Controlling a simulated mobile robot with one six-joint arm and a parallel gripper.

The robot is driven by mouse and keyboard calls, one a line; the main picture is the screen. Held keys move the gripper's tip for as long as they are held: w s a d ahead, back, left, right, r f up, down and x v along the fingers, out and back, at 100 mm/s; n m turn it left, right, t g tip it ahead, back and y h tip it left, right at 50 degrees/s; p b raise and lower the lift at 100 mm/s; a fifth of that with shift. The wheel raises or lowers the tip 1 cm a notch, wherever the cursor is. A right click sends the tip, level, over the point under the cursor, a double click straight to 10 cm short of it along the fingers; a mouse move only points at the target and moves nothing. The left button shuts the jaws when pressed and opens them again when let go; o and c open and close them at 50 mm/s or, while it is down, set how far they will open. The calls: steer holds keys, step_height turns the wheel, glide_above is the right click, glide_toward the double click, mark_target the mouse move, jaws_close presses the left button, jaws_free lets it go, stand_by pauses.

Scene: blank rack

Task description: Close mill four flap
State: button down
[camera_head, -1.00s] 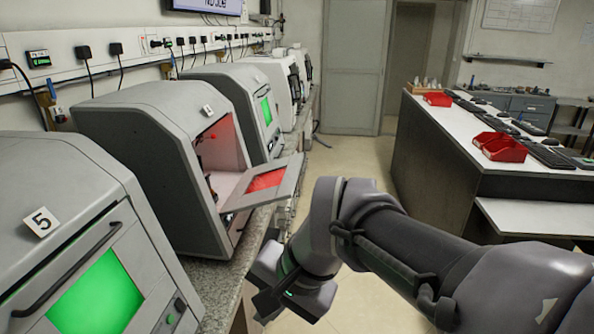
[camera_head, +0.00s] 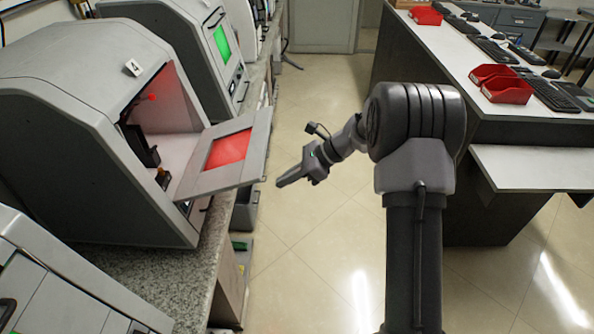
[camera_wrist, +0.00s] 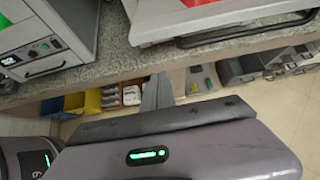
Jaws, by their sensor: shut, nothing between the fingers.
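Mill four (camera_head: 75,115), a grey box with a "4" label, stands on the left bench in the head view. Its flap (camera_head: 248,172) is open and sticks out to the right, with a red window in it. The inside of the mill glows red. My gripper (camera_head: 281,184) is shut and empty, just right of the flap's outer edge and apart from it, low over the aisle. In the wrist view, the fingers (camera_wrist: 157,90) point toward the bench edge. The flap's light edge, red window and dark handle (camera_wrist: 245,30) show above them.
A neighbouring mill (camera_head: 190,50) with a green window stands behind mill four, and another (camera_head: 60,285) is in the near left corner. The granite bench (camera_head: 195,285) has bins below it. A white-topped table (camera_head: 450,60) with red trays stands right. The aisle floor is free.

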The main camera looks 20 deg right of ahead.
steer(key=a+r, duration=0.1)
steer(key=w+a+r, duration=0.1)
steer(key=a, duration=0.1)
steer(key=shift+w+a+b, duration=0.1)
steer(key=shift+a+b, duration=0.1)
steer(key=shift+b, duration=0.15)
